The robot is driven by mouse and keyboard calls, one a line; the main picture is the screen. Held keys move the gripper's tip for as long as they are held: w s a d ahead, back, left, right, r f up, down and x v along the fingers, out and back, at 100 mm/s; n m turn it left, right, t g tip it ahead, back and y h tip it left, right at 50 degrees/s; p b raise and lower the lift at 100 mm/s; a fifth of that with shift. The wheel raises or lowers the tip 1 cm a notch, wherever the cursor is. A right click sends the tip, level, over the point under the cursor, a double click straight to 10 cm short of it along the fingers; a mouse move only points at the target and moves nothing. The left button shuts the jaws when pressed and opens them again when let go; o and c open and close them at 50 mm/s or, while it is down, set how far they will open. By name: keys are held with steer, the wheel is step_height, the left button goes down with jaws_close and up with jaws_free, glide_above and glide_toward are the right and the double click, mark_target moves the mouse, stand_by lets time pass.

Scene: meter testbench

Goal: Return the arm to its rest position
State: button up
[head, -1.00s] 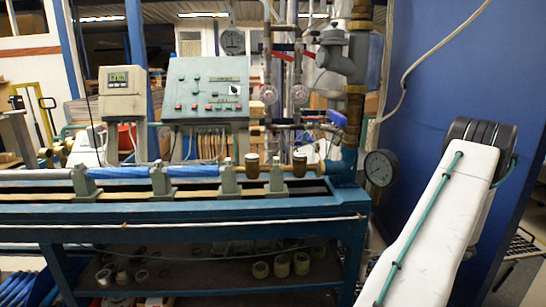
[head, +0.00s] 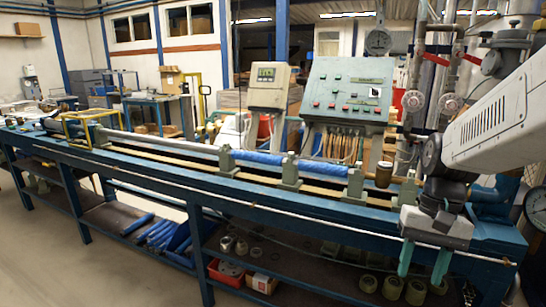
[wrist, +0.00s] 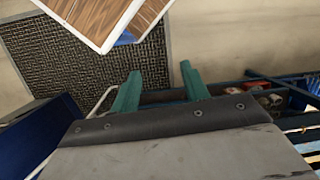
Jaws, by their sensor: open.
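My gripper (head: 424,262) is in the head view at the right, in front of the right end of the long blue test bench (head: 300,204). Its two green fingers point down and stand apart, with nothing between them. In the wrist view my gripper (wrist: 160,92) also shows its green fingers apart and empty. My white arm comes in from the right edge in the head view and hides part of the pipework behind it.
A grey-green control panel (head: 347,90) and a beige meter box (head: 269,86) stand behind the bench. A pressure gauge (head: 536,205) is at the right edge. The lower shelf (head: 290,262) holds rings and a red box. Open floor (head: 60,250) lies front left.

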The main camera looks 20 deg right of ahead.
steer(key=s+a+r+n+t+h, duration=0.1)
steer(key=s+a+r+n, duration=0.1)
steer(key=a, duration=0.4)
steer(key=s+a+r+n+t+h, duration=0.1)
steer(key=s+a+r+n+t, duration=0.1)
steer(key=a+n, duration=0.3)
steer(key=shift+a+r, duration=0.6)
steer(key=shift+a, duration=0.15)
